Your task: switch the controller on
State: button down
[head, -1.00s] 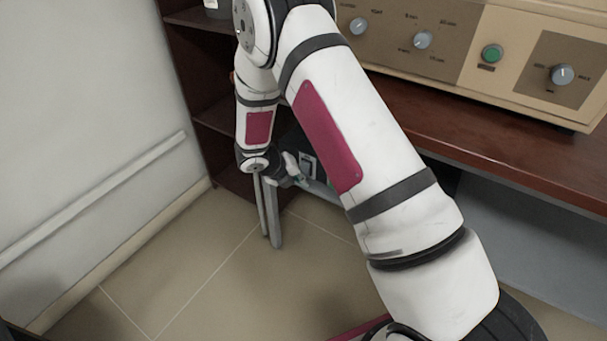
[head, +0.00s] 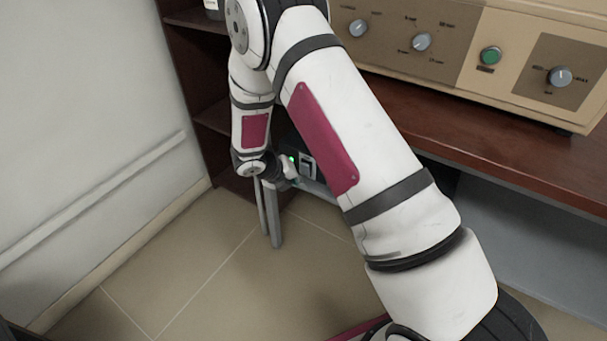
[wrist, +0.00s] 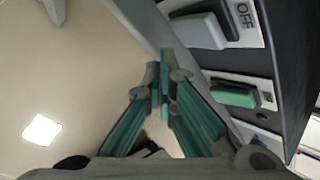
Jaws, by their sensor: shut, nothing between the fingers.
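The controller is a dark box (head: 307,147) low behind my arm in the head view, partly hidden by the arm. A small green light (head: 291,158) shows on it. In the wrist view its front face (wrist: 283,62) fills the right side. It carries a wide grey switch (wrist: 200,31) beside an OFF label (wrist: 243,17), and a green switch (wrist: 233,95) with a small label I cannot read. My gripper (wrist: 164,78) is shut and empty, its fingertips just left of the controller face, nearer the green switch. I see no clear contact. In the head view the fingertips are hard to make out.
A beige furnace panel with knobs (head: 421,42) and a green button (head: 490,56) stands on a brown tabletop (head: 480,130) above. Dark shelving (head: 190,60) and a pale wall (head: 80,100) stand to the left. The tiled floor (head: 160,280) is open.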

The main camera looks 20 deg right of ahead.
dwell(0.3)
jog(key=shift+s+a+r+p, duration=0.2)
jog(key=shift+s+a+p, duration=0.1)
jog(key=shift+s+a, duration=0.6)
jog(key=shift+s+a+r+p, duration=0.15)
jog(key=shift+s+a+p, duration=0.3)
jog(key=shift+a, duration=0.65)
jog(key=shift+s, duration=0.1)
